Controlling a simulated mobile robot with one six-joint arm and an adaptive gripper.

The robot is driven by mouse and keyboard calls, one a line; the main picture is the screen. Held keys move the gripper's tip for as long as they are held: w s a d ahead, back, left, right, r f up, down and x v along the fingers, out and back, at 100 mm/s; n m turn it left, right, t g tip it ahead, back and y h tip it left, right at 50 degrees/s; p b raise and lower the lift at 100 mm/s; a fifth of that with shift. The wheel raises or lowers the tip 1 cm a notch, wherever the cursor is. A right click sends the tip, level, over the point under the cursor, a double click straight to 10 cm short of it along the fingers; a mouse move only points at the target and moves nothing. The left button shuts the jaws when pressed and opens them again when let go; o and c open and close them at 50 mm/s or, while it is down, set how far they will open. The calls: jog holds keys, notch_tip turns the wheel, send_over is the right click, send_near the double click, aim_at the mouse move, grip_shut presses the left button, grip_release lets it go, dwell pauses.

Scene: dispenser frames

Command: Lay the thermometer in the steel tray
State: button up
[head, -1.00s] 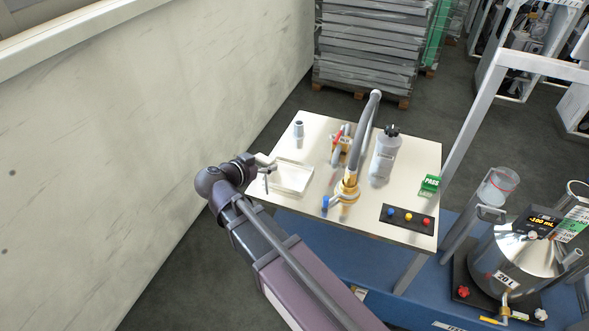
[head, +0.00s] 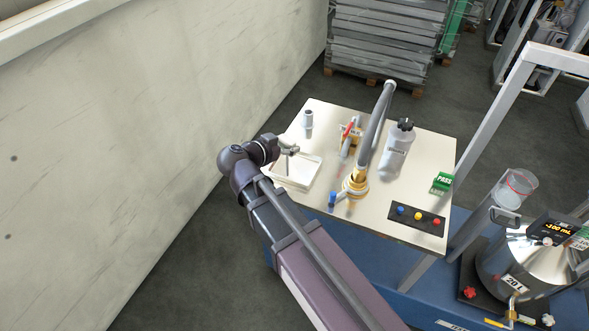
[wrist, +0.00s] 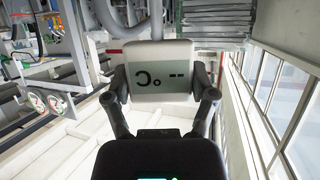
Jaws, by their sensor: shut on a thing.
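My gripper (head: 284,150) is over the pale, shallow steel tray (head: 303,173) at the left of the bench top. It is shut on the thermometer (wrist: 160,68), whose pale case and grey display show between the two fingers in the wrist view. The display reads upside down there, with dashes and a C sign. In the head view the thermometer (head: 290,151) is small, and a thin stem seems to point down from it towards the tray. The thermometer looks held above the tray; I cannot tell the exact gap. My arm hides part of the tray's near left side.
A grey cylinder (head: 308,119) stands behind the tray. A brass fitting with a grey hose (head: 355,183) stands to its right, with a blue-handled valve (head: 332,199). A grey bottle (head: 397,148), green PASS block (head: 441,182) and button panel (head: 417,218) are farther right. A wall runs along the left.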

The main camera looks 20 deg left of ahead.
jog(key=w+d+f+n+t+y+b, duration=0.1)
jog(key=w+d+f+n+y+b, duration=0.2)
jog(key=w+d+f+b, duration=0.7)
jog(key=shift+w+d+n+y, duration=0.35)
jog(key=shift+d+y, duration=0.25)
jog(key=shift+d, duration=0.5)
jog(key=shift+a, duration=0.1)
jog(key=w+a, duration=0.2)
jog(key=a, duration=0.5)
jog(key=w+a+f+b, duration=0.1)
jog(key=w+a, duration=0.1)
jog(key=a, duration=0.4)
jog(key=shift+w+a+f, duration=0.15)
jog(key=shift+w+a, duration=0.2)
jog(key=shift+a, duration=0.05)
jog(key=f+b, duration=0.2)
jog(key=a+f+b, duration=0.1)
jog(key=b, duration=0.1)
jog(key=shift+w+f, duration=0.2)
jog(key=shift+f, duration=0.15)
jog(key=shift+a+f, duration=0.1)
